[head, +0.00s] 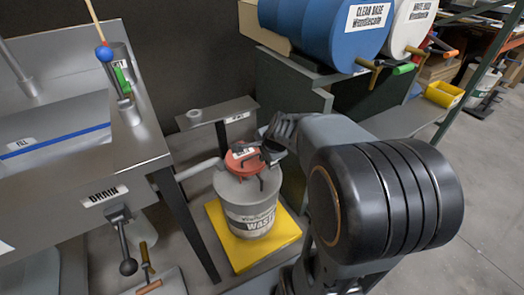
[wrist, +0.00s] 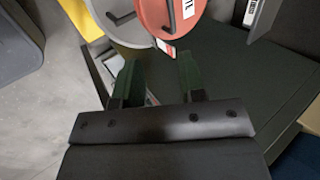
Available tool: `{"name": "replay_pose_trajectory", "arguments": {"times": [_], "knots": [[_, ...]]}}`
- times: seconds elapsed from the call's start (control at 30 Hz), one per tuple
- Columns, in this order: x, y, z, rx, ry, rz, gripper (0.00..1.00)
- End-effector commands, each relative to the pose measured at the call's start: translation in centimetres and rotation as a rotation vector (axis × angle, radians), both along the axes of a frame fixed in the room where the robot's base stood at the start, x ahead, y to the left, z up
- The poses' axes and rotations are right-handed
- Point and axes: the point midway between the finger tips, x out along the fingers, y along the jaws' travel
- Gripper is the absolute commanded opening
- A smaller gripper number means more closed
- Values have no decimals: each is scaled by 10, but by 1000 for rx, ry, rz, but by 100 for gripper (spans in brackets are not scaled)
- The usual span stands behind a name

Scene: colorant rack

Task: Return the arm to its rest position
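My arm reaches from the lower right of the head view toward the waste bucket. My gripper (head: 264,150) is by the right side of the red lid in that view; I cannot tell whether it touches. In the wrist view its two dark green fingers (wrist: 159,78) stand apart with nothing held between them. The red lid (head: 241,158) sits on the grey waste bucket (head: 248,208). The lid also shows beyond the fingertips in the wrist view (wrist: 165,14).
The bucket stands on a yellow platform (head: 279,236). A steel sink bench (head: 110,160) with a drain valve (head: 122,240) is at left. Blue (head: 325,30) and white (head: 408,25) drums lie on a rack above my arm. Open floor (head: 490,190) is at right.

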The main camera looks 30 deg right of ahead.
Motion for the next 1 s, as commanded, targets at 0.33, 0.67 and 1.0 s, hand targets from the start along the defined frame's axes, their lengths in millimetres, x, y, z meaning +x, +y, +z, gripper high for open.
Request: {"name": "replay_pose_trajectory", "arguments": {"times": [0.33,0.67,1.0], "knots": [[0,0,0,-1,0,1,37],[-10,17,47,-62,12,132,37],[-70,70,198,-355,81,726,37]]}}
